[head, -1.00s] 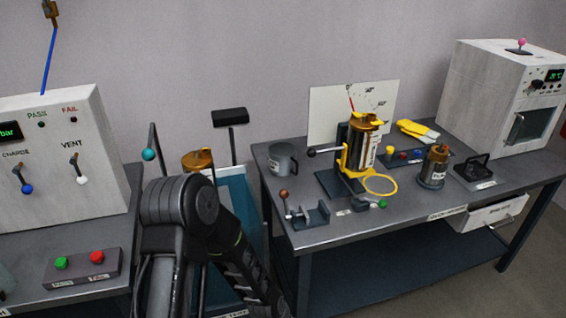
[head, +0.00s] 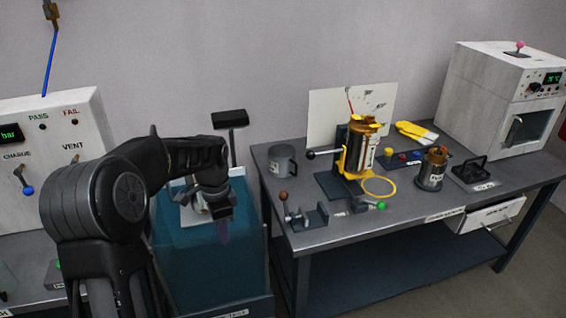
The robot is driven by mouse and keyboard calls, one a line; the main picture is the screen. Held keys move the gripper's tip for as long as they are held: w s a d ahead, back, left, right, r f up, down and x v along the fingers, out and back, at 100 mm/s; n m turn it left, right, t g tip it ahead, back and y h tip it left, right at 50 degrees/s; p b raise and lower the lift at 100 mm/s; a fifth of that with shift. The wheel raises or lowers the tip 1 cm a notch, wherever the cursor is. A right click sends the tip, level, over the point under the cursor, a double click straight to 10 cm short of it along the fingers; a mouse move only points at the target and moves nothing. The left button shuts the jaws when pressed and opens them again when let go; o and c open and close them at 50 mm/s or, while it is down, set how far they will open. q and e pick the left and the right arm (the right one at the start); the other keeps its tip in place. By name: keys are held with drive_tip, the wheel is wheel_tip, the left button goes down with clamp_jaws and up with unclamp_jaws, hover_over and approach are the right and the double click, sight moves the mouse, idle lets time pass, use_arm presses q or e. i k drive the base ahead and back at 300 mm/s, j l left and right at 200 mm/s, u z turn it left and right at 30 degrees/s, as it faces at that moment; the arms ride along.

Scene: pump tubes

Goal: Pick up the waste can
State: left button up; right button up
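A grey can (head: 282,160) with a handle on its side stands upright at the back left corner of the right table. It carries a small label that I cannot read, so I cannot confirm that it is the waste can. My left gripper (head: 223,228) points down at the teal tank between the two tables, left of and lower in the picture than the grey can and apart from it. Its fingers are small and dark, so I cannot tell whether they are open or hold anything. My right gripper is not in view.
The teal tank (head: 190,275) fills the gap between the tables. On the right table (head: 330,233) stand a yellow-framed cylinder stand (head: 358,150), a small metal canister (head: 432,170), a clamp (head: 305,215) and a white oven (head: 500,95). A black-topped post (head: 230,118) rises behind the tank.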

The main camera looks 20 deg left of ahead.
sight(281, 157)
drive_tip(key=i, duration=1.45)
